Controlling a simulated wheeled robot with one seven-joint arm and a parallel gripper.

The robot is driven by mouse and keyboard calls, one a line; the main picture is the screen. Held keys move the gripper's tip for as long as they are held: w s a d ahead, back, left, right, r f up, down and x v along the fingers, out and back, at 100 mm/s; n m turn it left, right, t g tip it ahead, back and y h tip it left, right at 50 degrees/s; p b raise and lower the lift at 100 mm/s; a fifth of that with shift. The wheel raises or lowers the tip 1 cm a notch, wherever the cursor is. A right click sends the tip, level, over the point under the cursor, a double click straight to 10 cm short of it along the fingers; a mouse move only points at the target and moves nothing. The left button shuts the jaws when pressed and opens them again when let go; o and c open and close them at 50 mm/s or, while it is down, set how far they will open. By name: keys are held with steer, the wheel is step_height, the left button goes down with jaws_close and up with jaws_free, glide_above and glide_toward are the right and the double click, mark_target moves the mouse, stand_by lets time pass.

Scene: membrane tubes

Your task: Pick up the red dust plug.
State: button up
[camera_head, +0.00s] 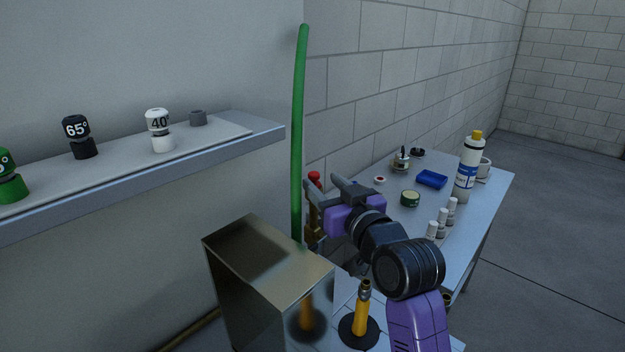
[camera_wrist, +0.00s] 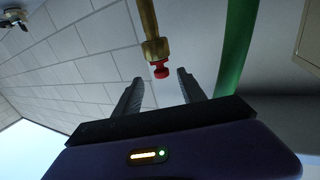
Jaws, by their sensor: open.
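The red dust plug (camera_wrist: 160,70) sits on the end of a brass fitting (camera_wrist: 155,48) in the wrist view. It lies between and just beyond the tips of my gripper (camera_wrist: 159,76), which is open and empty. In the head view the red plug (camera_head: 314,178) shows at the top of the upright brass piece (camera_head: 314,215). My gripper (camera_head: 319,182) is close to it there, and its fingers partly hide the brass piece. I cannot tell whether a finger touches the plug.
A green tube (camera_head: 299,130) rises just left of the plug. A metal box (camera_head: 265,265) stands in front. A shelf (camera_head: 225,145) with labelled knobs is on the left. The table (camera_head: 485,200) on the right holds a bottle (camera_head: 468,165), a blue tray (camera_head: 432,179) and several small vials.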

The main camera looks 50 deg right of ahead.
mark_target(316, 175)
steer(key=x, duration=0.2)
steer(key=p+x, duration=0.1)
steer(key=shift+w+r, duration=0.35)
steer(key=shift+w, duration=0.05)
steer(key=shift+w+d+f, duration=0.15)
steer(key=shift+w, duration=0.35)
jaws_close()
